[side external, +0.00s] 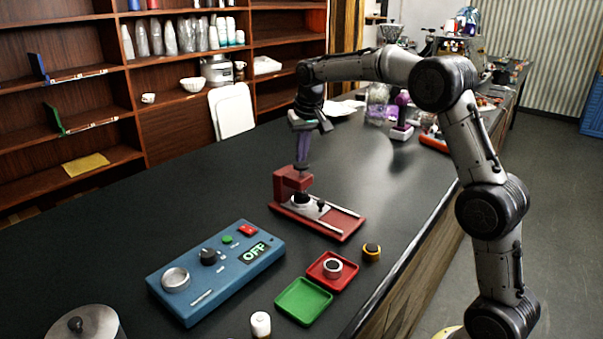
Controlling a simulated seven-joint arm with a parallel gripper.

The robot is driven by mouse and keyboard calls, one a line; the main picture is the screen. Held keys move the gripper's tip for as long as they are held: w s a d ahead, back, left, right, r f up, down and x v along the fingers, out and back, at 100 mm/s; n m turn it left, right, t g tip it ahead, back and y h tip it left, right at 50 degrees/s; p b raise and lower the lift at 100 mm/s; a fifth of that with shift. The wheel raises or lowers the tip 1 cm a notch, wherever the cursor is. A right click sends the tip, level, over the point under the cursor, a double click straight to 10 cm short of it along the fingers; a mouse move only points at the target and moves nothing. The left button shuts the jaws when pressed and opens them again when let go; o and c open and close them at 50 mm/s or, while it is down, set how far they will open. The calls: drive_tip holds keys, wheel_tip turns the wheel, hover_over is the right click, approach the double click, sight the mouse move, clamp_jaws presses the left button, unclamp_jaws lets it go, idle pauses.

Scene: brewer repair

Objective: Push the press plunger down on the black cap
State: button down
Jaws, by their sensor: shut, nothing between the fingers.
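A red press (290,184) stands on the dark counter, with a long red base carrying metal rails. The press plunger shows only as a small dark part near the top of the press, mostly hidden behind my fingers. A black cap (301,198) appears to sit low in the press, at the left end of the rails. My gripper (301,163) points straight down over the press, shut and empty, its fingertips at the plunger's top. I cannot tell whether they touch it, or whether the plunger touches the cap.
A blue control box (216,270) reading OFF stands at the front left. The counter left of the press is clear.

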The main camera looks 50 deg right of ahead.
drive_tip(key=shift+f, duration=0.95)
idle(0.3)
drive_tip(key=shift+r, duration=2.7)
wheel_tip(320, 180, up, 6)
